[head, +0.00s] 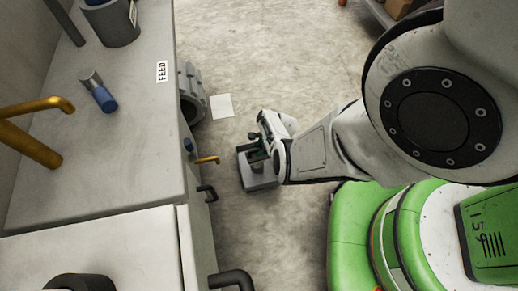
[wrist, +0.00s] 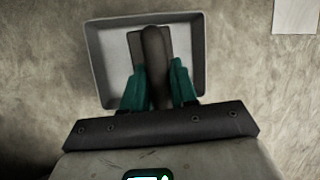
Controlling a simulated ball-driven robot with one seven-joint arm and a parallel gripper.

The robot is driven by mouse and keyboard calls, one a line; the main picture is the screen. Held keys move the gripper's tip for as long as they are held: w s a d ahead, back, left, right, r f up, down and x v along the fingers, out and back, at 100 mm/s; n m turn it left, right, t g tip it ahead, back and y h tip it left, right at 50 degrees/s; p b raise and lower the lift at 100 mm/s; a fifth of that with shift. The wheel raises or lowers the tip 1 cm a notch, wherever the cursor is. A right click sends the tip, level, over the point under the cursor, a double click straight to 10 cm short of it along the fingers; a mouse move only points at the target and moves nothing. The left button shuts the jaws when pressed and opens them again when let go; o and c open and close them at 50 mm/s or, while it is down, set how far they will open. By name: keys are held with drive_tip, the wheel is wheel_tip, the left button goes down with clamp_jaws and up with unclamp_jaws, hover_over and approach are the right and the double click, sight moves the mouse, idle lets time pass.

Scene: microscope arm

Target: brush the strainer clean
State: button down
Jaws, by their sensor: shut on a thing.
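My gripper (head: 256,146) points down over a small grey tray (head: 262,183) on the floor. In the wrist view its teal fingers (wrist: 158,84) are shut on a dark brown handle (wrist: 154,46), which looks like the brush. A dark flat block shows under the handle, inside the tray (wrist: 103,62); I cannot tell whether it touches the tray floor. Bristles are hidden. I cannot tell for sure which thing is the strainer. A grey ribbed round housing (head: 193,92) sits at the cabinet's side. A short metal cylinder with a blue end (head: 98,91) lies on the cabinet top.
The pale cabinet (head: 130,150) stands left, with a FEED label (head: 162,72), a yellow pipe (head: 30,140), a yellow lever (head: 207,160) and dark handles (head: 232,279) jutting out. A white sheet (head: 222,106) lies on the floor.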

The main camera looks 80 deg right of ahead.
sight(254, 150)
drive_tip(key=shift+a, duration=0.1)
drive_tip(key=shift+w+a+p, duration=0.2)
drive_tip(key=shift+w+a, duration=0.15)
drive_tip(key=shift+w, duration=0.3)
drive_tip(key=shift+w+a+p, duration=0.2)
drive_tip(key=shift+w+a, duration=0.1)
drive_tip(key=shift+w, duration=0.35)
drive_tip(key=shift+s+d, duration=0.1)
drive_tip(key=shift+s+d+b, duration=0.2)
drive_tip(key=shift+s+d, duration=0.15)
drive_tip(key=shift+s, duration=0.3)
drive_tip(key=shift+s+d+b, duration=0.15)
drive_tip(key=shift+s+d, duration=0.15)
drive_tip(key=shift+s, duration=0.35)
drive_tip(key=shift+w+a, duration=0.1)
drive_tip(key=shift+w+a+p, duration=0.2)
drive_tip(key=shift+w+a, duration=0.15)
drive_tip(key=shift+w, duration=0.3)
drive_tip(key=shift+w+a+p, duration=0.2)
drive_tip(key=shift+w+a, duration=0.1)
drive_tip(key=shift+w, duration=0.35)
drive_tip(key=shift+s+d, duration=0.1)
drive_tip(key=shift+s+d+b, duration=0.2)
drive_tip(key=shift+s+d, duration=0.15)
drive_tip(key=shift+s, duration=0.3)
drive_tip(key=shift+s+d+b, duration=0.2)
drive_tip(key=shift+s+d, duration=0.1)
drive_tip(key=shift+s, duration=0.35)
